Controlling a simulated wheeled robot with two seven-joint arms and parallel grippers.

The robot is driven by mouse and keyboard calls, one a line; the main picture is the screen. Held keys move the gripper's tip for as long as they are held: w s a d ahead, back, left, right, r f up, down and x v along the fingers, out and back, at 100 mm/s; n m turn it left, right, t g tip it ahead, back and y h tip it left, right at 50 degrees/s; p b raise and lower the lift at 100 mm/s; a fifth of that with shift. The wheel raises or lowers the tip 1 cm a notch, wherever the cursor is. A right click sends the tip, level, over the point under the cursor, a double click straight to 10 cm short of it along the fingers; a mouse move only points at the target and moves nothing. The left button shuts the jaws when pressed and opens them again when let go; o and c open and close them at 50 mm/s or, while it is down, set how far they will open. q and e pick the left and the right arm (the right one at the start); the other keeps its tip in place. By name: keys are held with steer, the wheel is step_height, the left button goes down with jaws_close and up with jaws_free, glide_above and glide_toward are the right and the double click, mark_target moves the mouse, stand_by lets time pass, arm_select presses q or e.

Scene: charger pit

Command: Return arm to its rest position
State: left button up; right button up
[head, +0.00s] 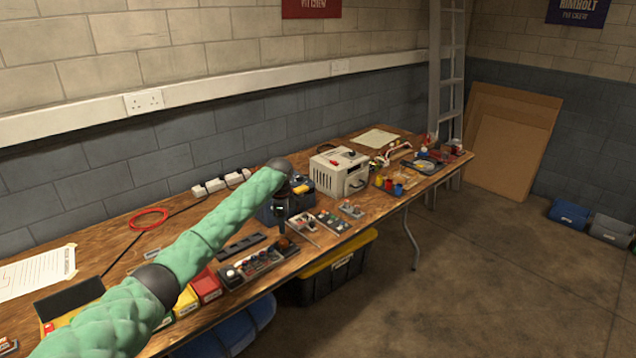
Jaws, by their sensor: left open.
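My left arm, in a green quilted sleeve, comes in from the lower left and reaches over the wooden workbench (118,236). Its left gripper (281,232) points down above the bench, near the front edge and just left of some small boards. It is small and dark in this view, and its fingers look open with nothing clearly held. My right gripper is not in view.
A beige charger box (340,172) stands on the bench beyond the gripper. A parts tray (262,262), red bin (207,285), red cable ring (148,219) and power strip (221,183) lie around the arm. A yellow-lidded crate (338,268) stands below.

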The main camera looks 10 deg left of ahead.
arm_select(q)
steer(key=shift+w+n, duration=0.25)
steer(key=shift+n, duration=0.65)
steer(key=shift+w+a+r+n+t, duration=0.1)
steer(key=shift+w+n+t, duration=0.2)
steer(key=shift+n+t, duration=0.15)
steer(key=w+d+r+n+t, duration=0.1)
steer(key=d+r+n+t, duration=0.2)
steer(key=r, duration=0.5)
steer(key=w+d+r+n+t, duration=0.1)
steer(key=d+r+t, duration=0.25)
steer(key=r, duration=0.35)
steer(key=s+d+n+t, duration=0.1)
steer(key=s+d+n, duration=0.1)
steer(key=s+d, duration=0.4)
steer(key=s+f+n+g, duration=0.1)
steer(key=s+f+g, duration=0.1)
steer(key=s+f, duration=1.2)
steer(key=s+f+n+g, duration=0.2)
steer(key=s+f, duration=1.3)
steer(key=s, duration=1.2)
steer(key=s+f+n+g+h, duration=0.1)
steer(key=s+f+g, duration=0.2)
steer(key=s+f, duration=1.2)
steer(key=s, duration=0.6)
steer(key=shift+s+d+f+n, duration=0.2)
steer(key=shift+d+f+n, duration=0.05)
steer(key=shift+d+n, duration=0.1)
